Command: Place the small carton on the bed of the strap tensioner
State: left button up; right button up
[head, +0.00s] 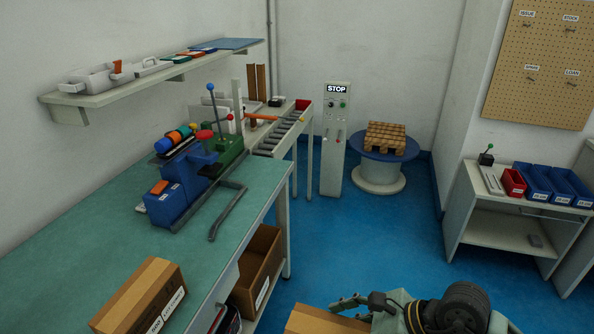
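A brown carton with a pale tape strip and white labels (140,297) lies on the green bench top at the lower left. Another carton (322,321) is cut off by the bottom edge, beside my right gripper (350,303). The view does not show whether the fingers hold it. Which carton is the small one I cannot tell. A blue and green bench machine with levers (172,203) stands on the bench and looks like the strap tensioner; its bed is hard to make out. My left gripper is not in view.
An open brown box (258,268) sits under the bench (75,237). A wall shelf (150,76) overhangs the bench. Behind are a roller conveyor (280,132), a STOP post (333,150) and a pallet (385,138) on a round stand. Blue floor is clear in the middle.

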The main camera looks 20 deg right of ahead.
aim_at(245, 172)
jog(key=i+l+z, duration=0.1)
jog(key=z, duration=0.3)
jog(key=i+l+z, duration=0.1)
jog(key=z, duration=0.3)
jog(key=i+z, duration=0.2)
jog(key=z, duration=0.15)
jog(key=i, duration=2.9)
jog(key=i+l+u, duration=0.15)
jog(key=i, duration=0.45)
jog(key=i+l+u, duration=0.2)
jog(key=i, duration=0.35)
jog(key=j+u, duration=0.1)
jog(key=u, duration=3.05)
